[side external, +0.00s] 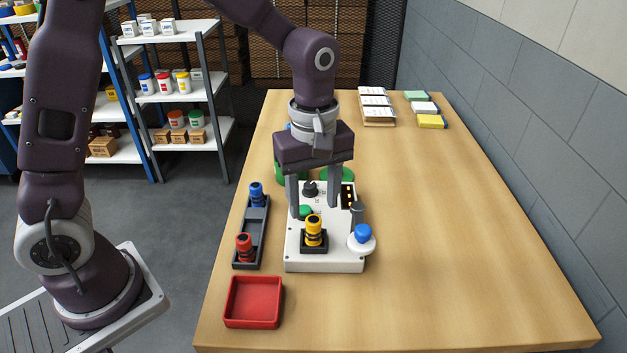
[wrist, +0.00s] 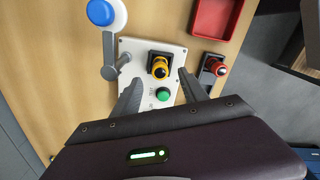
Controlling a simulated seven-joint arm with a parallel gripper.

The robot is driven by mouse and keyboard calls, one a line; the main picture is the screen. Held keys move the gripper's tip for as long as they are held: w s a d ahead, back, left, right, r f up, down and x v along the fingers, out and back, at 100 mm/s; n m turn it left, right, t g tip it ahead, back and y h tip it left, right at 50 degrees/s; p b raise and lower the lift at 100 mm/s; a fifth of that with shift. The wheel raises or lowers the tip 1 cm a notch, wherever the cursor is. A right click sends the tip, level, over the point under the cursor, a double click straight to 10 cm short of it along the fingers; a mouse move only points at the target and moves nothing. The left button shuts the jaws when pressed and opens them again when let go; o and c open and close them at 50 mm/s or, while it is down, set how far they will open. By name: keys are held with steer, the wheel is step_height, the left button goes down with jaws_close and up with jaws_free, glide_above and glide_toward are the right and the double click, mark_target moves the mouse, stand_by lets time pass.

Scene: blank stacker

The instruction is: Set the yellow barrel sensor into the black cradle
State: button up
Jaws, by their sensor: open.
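The yellow barrel sensor (side external: 314,228) with dark bands stands upright in the black cradle (side external: 314,245) on the front of a white panel (side external: 325,264). In the wrist view the sensor (wrist: 159,68) also sits within the black square cradle (wrist: 151,58), seen from above. Its lower end is hidden inside the cradle. My gripper (side external: 314,211) is open and empty, pointing down over the panel just behind the sensor. In the wrist view its two fingers (wrist: 160,80) are spread, with the sensor beyond the fingertips and not touched by either.
A blue-capped lever (side external: 362,233) rises at the panel's right edge, near my right finger. A green button (side external: 305,211) lies behind the cradle. A dark rack (side external: 253,228) at left holds blue and red sensors. A red tray (side external: 253,302) sits in front. The table's right is clear.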

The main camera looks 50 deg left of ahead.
mark_target(314, 218)
steer(key=s+a+r+m+t, duration=0.35)
steer(key=s+r+m, duration=0.25)
steer(key=s+r, duration=0.5)
steer(key=s+a+r+m+t, duration=0.1)
steer(key=s+a+m+t, duration=0.1)
steer(key=s+m, duration=0.5)
steer(key=shift+s+a, duration=0.5)
steer(key=shift+a, duration=0.1)
